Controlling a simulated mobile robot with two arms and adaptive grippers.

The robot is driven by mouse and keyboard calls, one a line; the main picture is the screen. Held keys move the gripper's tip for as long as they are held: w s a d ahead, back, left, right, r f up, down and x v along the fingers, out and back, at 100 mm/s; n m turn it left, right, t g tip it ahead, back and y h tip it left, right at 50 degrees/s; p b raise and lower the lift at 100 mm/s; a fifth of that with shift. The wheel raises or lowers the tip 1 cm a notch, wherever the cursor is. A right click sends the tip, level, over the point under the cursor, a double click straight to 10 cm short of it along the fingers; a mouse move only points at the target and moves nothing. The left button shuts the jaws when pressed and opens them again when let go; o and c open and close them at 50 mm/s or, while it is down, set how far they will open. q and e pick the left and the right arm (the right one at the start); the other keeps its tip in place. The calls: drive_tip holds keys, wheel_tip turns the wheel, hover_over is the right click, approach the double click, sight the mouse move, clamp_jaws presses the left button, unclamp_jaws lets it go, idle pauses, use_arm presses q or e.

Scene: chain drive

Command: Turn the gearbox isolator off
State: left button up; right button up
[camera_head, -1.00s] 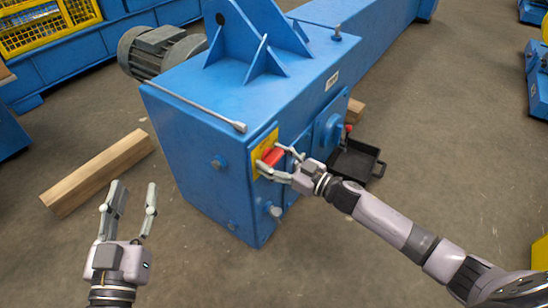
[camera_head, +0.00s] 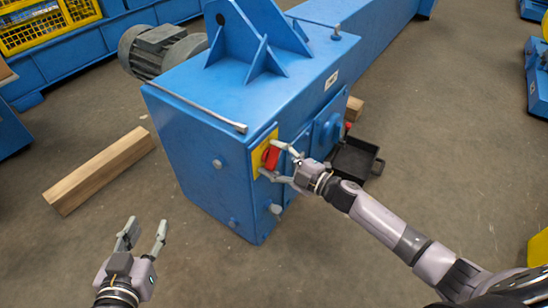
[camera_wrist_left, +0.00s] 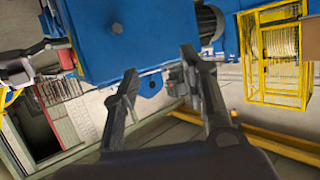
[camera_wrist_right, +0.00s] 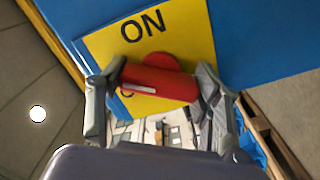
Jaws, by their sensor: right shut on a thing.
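The isolator's red handle (camera_head: 271,157) sits on a yellow plate (camera_head: 259,162) on the end of the blue gearbox housing (camera_head: 210,130). My right gripper (camera_head: 270,160) is shut on the handle, a finger at each end. In the right wrist view the red handle (camera_wrist_right: 160,82) lies between the fingertips, slightly tilted. The word ON shows above it on the yellow plate (camera_wrist_right: 186,32); lettering below is mostly hidden by the handle and a finger. My left gripper (camera_head: 143,232) is open and empty, above the floor left of the housing.
A metal bar-like tool (camera_head: 205,110) lies along the housing's top edge. A grey motor (camera_head: 155,50) is behind it. A wooden beam (camera_head: 98,172) lies on the floor at left. A black tray (camera_head: 356,160) stands right of the housing. The floor in front is clear.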

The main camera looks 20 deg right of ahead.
drive_tip(key=n, duration=0.3)
use_arm(q)
drive_tip(key=shift+w+d+r+t+h+b, duration=0.15)
drive_tip(key=shift+w+r+t, duration=0.1)
drive_tip(key=shift+r+t, duration=0.35)
drive_tip(key=shift+w+d+r+t+h+b, duration=0.1)
drive_tip(key=shift+w+d+r+t+b, duration=0.2)
drive_tip(key=shift+r, duration=0.5)
drive_tip(key=shift+w+d+r+t+h, duration=0.1)
drive_tip(key=shift+w+r+t+h, duration=0.05)
drive_tip(key=shift+r+t, duration=0.45)
use_arm(e)
drive_tip(key=shift+n, duration=2)
use_arm(q)
drive_tip(key=shift+r, duration=0.15)
use_arm(e)
drive_tip(key=o, duration=1.2)
drive_tip(key=shift+c, duration=0.2)
use_arm(q)
drive_tip(key=shift+a, duration=0.1)
use_arm(e)
drive_tip(key=shift+s+d+f, duration=0.1)
drive_tip(key=shift+s+d, duration=0.2)
drive_tip(key=shift+s, duration=0.15)
drive_tip(key=v, duration=1.1)
